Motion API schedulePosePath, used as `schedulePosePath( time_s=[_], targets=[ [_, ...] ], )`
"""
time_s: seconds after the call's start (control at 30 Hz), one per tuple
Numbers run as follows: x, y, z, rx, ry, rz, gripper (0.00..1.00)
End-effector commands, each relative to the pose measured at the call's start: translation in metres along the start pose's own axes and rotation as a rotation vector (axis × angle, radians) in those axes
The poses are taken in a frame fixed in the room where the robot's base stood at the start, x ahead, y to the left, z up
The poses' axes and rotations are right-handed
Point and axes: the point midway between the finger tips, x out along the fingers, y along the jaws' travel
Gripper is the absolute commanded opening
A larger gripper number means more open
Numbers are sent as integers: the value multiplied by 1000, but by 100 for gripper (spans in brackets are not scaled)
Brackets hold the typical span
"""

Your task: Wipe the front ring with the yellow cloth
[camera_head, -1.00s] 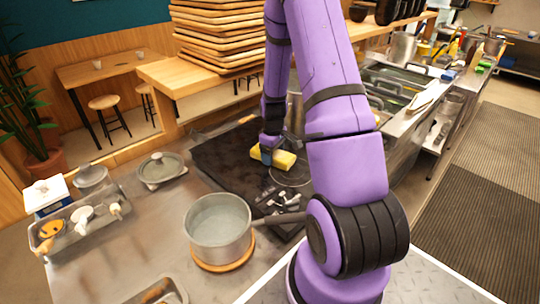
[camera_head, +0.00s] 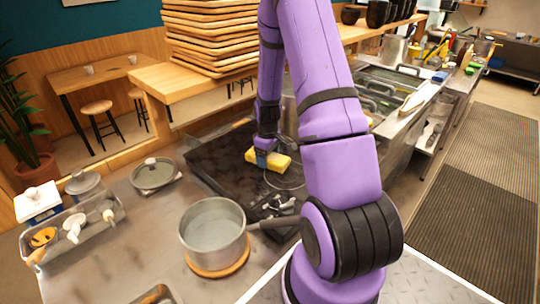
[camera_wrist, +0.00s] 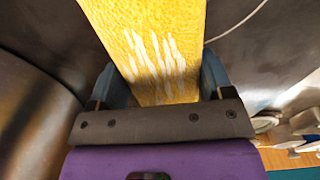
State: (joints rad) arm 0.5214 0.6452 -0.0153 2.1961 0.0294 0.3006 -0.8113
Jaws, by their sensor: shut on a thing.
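The yellow cloth (camera_head: 279,162) is a thick sponge-like block, held level by my gripper (camera_head: 264,158) over the dark stove top (camera_head: 222,166). In the wrist view the yellow cloth (camera_wrist: 158,45) fills the middle, with pale streaks on its face, between the two blue-grey fingers of my gripper (camera_wrist: 158,85). The front ring (camera_head: 285,181) shows as a thin round outline just below and in front of the cloth. Whether the cloth touches the ring or the stove is hard to tell.
A steel pot (camera_head: 213,235) stands on a wooden trivet (camera_head: 220,270) in front, its handle reaching toward my arm. Black and silver knobs (camera_head: 268,206) lie between pot and ring. A grey lidded pan (camera_head: 154,174) stands left of the stove. Stacked wooden trays (camera_head: 215,35) stand behind.

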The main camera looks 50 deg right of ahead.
Motion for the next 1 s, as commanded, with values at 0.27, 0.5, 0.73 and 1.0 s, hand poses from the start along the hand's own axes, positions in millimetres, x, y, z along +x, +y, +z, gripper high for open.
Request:
schedulePosePath(
  time_s=[0.27,0.5,0.73,1.0],
  targets=[
    [0,-15,-4,-2,-1,-2,45],
    [0,-26,-6,-2,-1,-1,45],
    [0,-27,-6,-1,-1,-1,45],
    [0,-24,-6,0,-1,-1,45]
  ],
)
